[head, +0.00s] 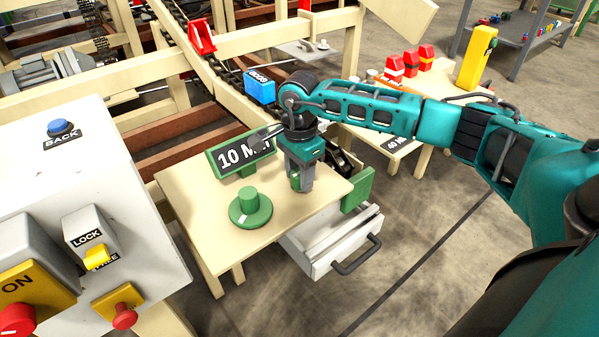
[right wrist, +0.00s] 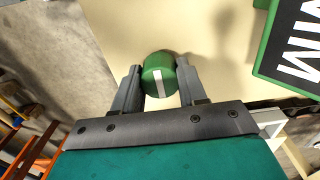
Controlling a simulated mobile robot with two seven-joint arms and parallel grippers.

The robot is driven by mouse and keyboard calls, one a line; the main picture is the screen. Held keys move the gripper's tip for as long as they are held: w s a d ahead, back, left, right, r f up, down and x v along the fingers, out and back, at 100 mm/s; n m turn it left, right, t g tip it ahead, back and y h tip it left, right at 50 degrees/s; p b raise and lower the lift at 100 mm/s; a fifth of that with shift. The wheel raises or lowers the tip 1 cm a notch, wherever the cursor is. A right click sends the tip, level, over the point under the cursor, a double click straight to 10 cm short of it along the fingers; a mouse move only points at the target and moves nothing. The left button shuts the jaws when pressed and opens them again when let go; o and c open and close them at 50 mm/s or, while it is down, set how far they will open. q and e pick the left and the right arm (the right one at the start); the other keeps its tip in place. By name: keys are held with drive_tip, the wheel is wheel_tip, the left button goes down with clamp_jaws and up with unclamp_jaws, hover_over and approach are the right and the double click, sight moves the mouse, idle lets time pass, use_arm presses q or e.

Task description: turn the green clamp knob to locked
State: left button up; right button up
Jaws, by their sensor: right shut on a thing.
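A green round knob with a white stripe across its face shows in the right wrist view (right wrist: 158,74), between the two grey fingers of my right gripper (right wrist: 160,85). The stripe runs nearly straight up the picture. In the head view my right gripper (head: 298,183) points down at the right part of the small cream table (head: 205,215), shut on the knob, which the fingers mostly hide. Left of it stands a green disc with an upright post (head: 250,207) and a white mark, apart from the gripper. My left gripper is out of view.
A green "10 MM" sign (head: 228,157) stands close behind the gripper. A white drawer (head: 335,242) with a dark handle sticks out under the table's right side. A green plate (head: 357,190) is at the table edge. A white control panel (head: 85,180) fills the left.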

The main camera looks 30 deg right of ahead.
drive_tip(key=c, duration=0.3)
drive_tip(key=shift+c, duration=0.2)
